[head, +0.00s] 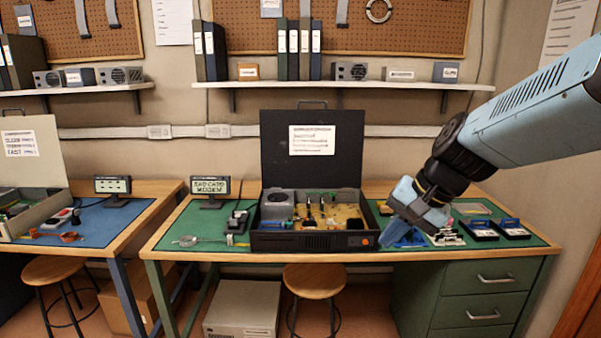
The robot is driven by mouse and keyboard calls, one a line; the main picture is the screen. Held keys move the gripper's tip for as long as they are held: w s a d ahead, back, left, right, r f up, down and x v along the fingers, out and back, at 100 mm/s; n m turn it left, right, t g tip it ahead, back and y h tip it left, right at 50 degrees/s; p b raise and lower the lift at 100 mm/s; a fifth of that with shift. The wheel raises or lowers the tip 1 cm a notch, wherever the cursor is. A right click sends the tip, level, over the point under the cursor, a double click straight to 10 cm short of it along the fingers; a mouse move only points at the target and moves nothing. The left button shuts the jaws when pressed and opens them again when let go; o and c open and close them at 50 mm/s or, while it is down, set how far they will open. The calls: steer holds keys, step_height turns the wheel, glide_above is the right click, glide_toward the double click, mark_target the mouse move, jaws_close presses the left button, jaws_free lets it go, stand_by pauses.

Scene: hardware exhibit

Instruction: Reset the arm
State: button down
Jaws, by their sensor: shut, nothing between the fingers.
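My gripper (388,235) is on the right side of the head view, at the end of my blue and black arm. It points down and to the left, just right of the open black case. Its fingers are shut with nothing seen between them. The arm reaches in from the upper right and is bent at the black joint. The gripper hides part of the bench top behind it.
An open black case (283,242) with a circuit board (340,214) stands on the green-topped bench (170,238). Small parts and black trays (512,229) lie to the right. Stools (314,281) stand in front. A shelf (290,85) hangs above.

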steer(key=s+d+r+n+t+h, duration=0.2)
steer(key=s+d+r+n+h, duration=0.2)
steer(key=s+d+r+n, duration=0.1)
steer(key=shift+s+d+t+h, duration=0.4)
steer(key=shift+s+d, duration=0.35)
steer(key=shift+s, duration=0.5)
